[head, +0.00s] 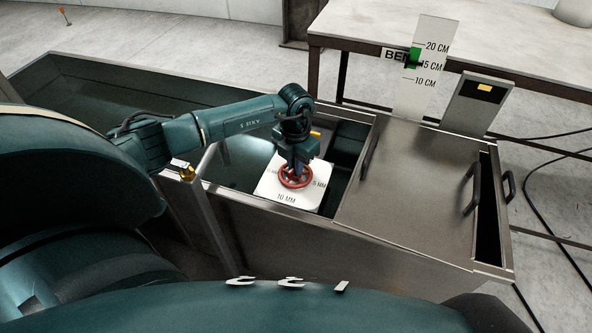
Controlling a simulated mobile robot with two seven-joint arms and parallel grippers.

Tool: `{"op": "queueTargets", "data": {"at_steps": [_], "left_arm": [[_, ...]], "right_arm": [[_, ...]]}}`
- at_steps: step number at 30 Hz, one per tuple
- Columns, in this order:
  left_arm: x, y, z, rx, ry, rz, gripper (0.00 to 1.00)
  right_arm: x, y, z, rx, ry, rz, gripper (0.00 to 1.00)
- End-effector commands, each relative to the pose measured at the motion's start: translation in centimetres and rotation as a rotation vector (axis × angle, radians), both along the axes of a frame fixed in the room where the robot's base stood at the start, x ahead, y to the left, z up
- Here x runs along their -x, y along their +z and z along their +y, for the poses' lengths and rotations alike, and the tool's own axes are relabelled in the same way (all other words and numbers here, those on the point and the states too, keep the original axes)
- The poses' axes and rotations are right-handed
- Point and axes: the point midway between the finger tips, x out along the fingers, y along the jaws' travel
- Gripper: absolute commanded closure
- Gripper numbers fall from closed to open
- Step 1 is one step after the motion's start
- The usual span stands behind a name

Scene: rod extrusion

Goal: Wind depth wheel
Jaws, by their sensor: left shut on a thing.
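A red depth wheel (308,181) lies on a pale square plate (285,198) at the middle of the metal tank. The plate carries a "10 MM" mark at its front and another "MM" mark at its right. My left gripper (296,172) points down onto the wheel from above and is shut on it. The fingers and the wheel's hub are partly hidden by the gripper body. My right gripper is not in view.
A metal lid with dark handles (410,190) covers the tank's right part. Behind it stand an upright scale (432,60) marked 10, 15 and 20 CM with a green band, and a grey box (478,100). A table (350,22) is at the back.

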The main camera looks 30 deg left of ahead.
Motion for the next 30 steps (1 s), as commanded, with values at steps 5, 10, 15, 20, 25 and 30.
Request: {"op": "queueTargets", "data": {"at_steps": [5,10,15,20,25,30], "left_arm": [[0.0,0.0,0.0,0.0,0.0,0.001,1.0],[0.0,0.0,0.0,0.0,0.0,0.001,1.0],[0.0,-0.2,0.1,-0.002,-0.099,0.0,1.0],[0.0,-0.1,0.0,0.0,-0.177,0.001,1.0],[0.0,0.0,0.0,0.001,-0.177,0.001,1.0],[0.0,-0.2,0.0,-0.001,-0.246,0.001,1.0]], "right_arm": [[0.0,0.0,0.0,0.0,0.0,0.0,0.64],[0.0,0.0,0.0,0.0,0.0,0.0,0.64],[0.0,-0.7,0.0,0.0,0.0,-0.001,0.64],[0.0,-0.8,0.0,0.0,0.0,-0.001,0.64],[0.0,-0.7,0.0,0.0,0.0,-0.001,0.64],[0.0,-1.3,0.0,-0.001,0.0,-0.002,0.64]]}}
